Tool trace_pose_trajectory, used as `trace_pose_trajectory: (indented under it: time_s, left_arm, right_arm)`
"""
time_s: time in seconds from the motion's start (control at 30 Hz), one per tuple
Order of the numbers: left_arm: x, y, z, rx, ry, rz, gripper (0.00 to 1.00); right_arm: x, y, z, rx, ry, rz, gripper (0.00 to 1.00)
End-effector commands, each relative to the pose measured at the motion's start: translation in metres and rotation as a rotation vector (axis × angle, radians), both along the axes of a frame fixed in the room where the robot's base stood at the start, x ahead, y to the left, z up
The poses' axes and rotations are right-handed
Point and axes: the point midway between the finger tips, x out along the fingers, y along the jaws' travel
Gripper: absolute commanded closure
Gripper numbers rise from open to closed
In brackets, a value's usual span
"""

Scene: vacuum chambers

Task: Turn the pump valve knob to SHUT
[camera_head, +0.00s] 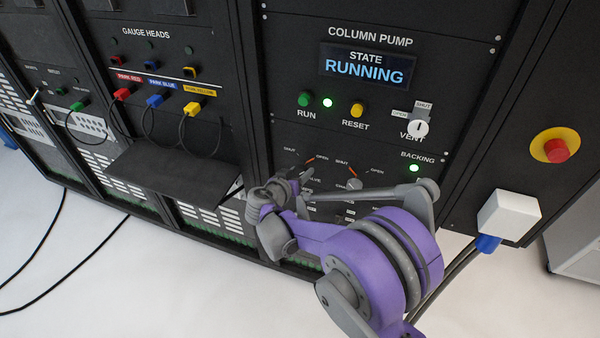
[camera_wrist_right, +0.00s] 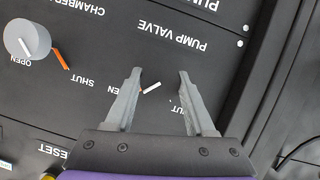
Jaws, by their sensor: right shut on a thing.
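My right gripper (camera_wrist_right: 155,85) has its two fingers apart against the panel, at the pump valve, and is shut on the pump valve knob. In the right wrist view, which is upside down, the knob's body is hard to make out between the fingers. A white pointer mark (camera_wrist_right: 152,87) shows there, beside the partly hidden OPEN label. The SHUT label (camera_wrist_right: 182,107) is near the other finger, partly covered. In the head view my right gripper (camera_head: 287,187) and arm cover the knob. My left gripper is not in view.
The grey chamber knob (camera_wrist_right: 28,40) stands beside the pump valve, with an orange mark (camera_wrist_right: 60,58) near it. Above are the RUNNING display (camera_head: 367,66), a green RUN button (camera_head: 305,98) and a yellow RESET button (camera_head: 358,109). A black shelf (camera_head: 172,172) juts out at left.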

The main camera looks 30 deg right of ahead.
Motion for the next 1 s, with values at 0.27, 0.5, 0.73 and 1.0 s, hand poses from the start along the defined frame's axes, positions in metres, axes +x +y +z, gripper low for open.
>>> trace_pose_trajectory:
  time_s: [0.27,0.5,0.73,1.0]
  left_arm:
    - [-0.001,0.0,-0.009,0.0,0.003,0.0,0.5]
    - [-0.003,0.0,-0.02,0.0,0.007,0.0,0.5]
    - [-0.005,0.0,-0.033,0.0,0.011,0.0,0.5]
    - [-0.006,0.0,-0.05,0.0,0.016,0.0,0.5]
  right_arm:
    - [0.001,0.001,-0.002,-0.104,0.121,-0.001,1.0]
    - [0.001,0.001,-0.003,-0.246,0.29,0.0,1.0]
    - [0.002,0.002,-0.004,-0.389,0.455,0.0,1.0]
    - [0.002,0.002,-0.005,-0.556,0.651,0.0,1.0]
